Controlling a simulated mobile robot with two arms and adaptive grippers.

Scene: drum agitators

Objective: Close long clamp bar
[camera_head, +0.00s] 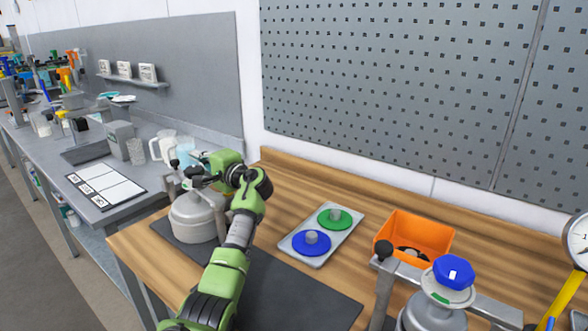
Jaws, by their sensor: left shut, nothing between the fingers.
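My left arm rises from the bottom, and its gripper (177,168) is shut and empty above the grey metal drum (195,218) at the left of the bench. The gripper and wrist partly cover the drum's top, so any clamp there is hard to make out. At the lower right, a second metal drum (432,318) has a blue cap (453,272). A long metal bar (492,312) runs behind and beside this cap. An upright grey lever (382,290) with a black knob (383,248) stands at the bar's left end. My right gripper is not in view.
A grey tray (289,246) holds a blue disc (311,243) and a green disc (335,218). An orange bin (416,233) stands behind the right drum. A dark mat (290,290) lies in front. A yellow part and a gauge (577,240) are at the right edge.

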